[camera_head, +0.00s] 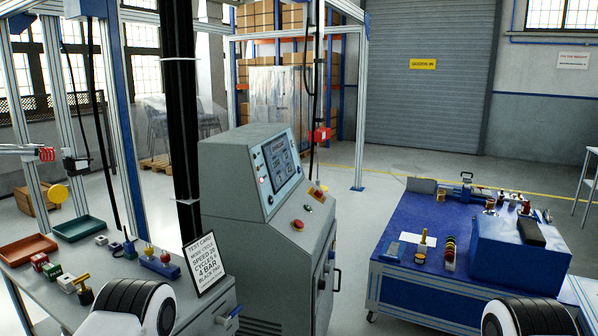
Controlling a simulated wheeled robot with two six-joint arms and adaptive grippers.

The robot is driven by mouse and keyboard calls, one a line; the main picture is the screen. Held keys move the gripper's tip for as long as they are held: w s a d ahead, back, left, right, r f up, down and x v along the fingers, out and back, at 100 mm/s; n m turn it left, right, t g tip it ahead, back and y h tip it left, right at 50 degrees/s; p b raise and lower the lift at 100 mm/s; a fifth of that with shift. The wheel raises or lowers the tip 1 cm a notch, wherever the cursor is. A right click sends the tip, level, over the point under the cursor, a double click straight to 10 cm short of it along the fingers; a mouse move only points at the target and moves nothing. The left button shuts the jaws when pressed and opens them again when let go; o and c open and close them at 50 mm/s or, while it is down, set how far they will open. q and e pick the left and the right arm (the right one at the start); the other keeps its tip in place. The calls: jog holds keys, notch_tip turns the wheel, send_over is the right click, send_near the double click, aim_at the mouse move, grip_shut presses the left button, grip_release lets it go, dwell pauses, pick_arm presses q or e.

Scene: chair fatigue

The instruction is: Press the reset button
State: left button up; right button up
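A grey control console (238,195) stands in the middle of the head view. A red-and-yellow control (318,188) is at the ledge's far end. No label is readable, so I cannot tell which is the reset button. Only parts of my arms show at the bottom edge; neither gripper is in view.
A grey bench (205,308) at left holds a red tray (27,249), a green tray (78,228), small parts and a test card (204,263). A blue workbench (395,285) with tools stands at right. Open floor (352,225) lies between console and workbench.

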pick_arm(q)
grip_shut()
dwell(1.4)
